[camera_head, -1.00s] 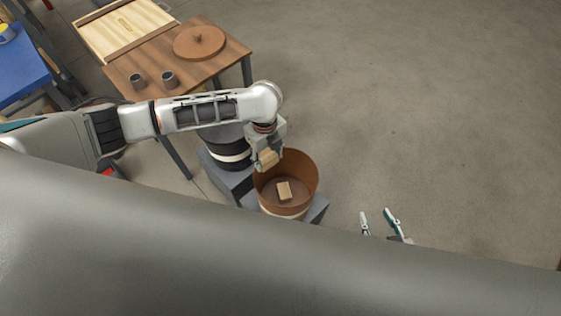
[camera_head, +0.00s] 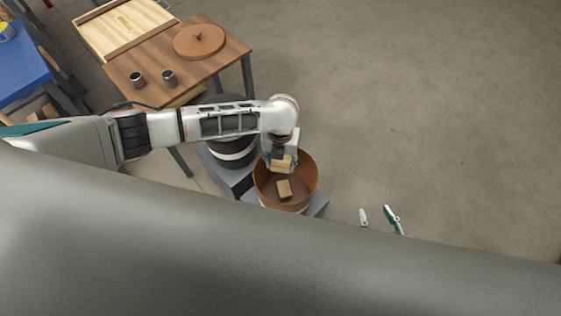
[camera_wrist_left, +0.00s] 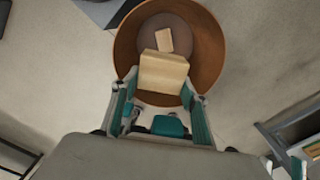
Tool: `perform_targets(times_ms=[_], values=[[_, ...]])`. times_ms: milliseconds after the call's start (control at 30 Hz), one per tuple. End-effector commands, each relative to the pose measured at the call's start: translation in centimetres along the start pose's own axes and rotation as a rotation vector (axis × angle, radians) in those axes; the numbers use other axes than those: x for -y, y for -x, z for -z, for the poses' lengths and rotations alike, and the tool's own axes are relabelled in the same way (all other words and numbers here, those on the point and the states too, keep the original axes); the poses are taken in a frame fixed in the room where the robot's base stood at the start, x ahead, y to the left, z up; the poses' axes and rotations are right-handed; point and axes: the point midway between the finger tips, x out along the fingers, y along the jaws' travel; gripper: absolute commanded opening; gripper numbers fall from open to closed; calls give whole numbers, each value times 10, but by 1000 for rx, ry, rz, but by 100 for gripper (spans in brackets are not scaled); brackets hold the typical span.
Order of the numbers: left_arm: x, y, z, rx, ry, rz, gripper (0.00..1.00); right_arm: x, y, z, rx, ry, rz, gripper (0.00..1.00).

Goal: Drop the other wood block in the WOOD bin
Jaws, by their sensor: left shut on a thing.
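My left gripper (camera_head: 283,168) is shut on a light wood block (camera_head: 282,162) and holds it over the open brown round bin (camera_head: 308,166). In the left wrist view the held block (camera_wrist_left: 163,72) sits between the two fingers (camera_wrist_left: 160,98), with the bin (camera_wrist_left: 205,62) beneath it. Another wood block (camera_head: 284,188) lies on the bin's floor, and it also shows in the left wrist view (camera_wrist_left: 164,40). My right gripper (camera_head: 379,216) is at the lower right, its two fingertips apart with nothing between them. No label on the bin is readable.
A black bin (camera_head: 231,147) stands just left of the brown one, both on grey bases. A wooden table (camera_head: 185,60) behind holds a round brown lid (camera_head: 200,41) and two dark cups (camera_head: 168,78). A blue table (camera_head: 18,66) is at far left. The floor to the right is clear.

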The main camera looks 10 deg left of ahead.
Motion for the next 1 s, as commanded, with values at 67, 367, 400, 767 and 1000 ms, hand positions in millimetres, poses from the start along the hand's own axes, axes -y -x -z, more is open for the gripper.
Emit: perform_targets(times_ms=[67,367,400,767,1000], values=[[0,-11,0,-1,1,0,23,2,-6,-11,3,-1,1,40],[0,-42,2,-5,3,1,23,9,-22,-47,23,-4,6,40],[0,-46,1,-4,3,1,23,10,-23,-51,27,-5,7,40],[0,-52,0,0,3,0,23,11,-27,-60,33,-4,9,40],[0,-52,0,0,3,0,64,10,-26,-56,25,-4,7,40]])
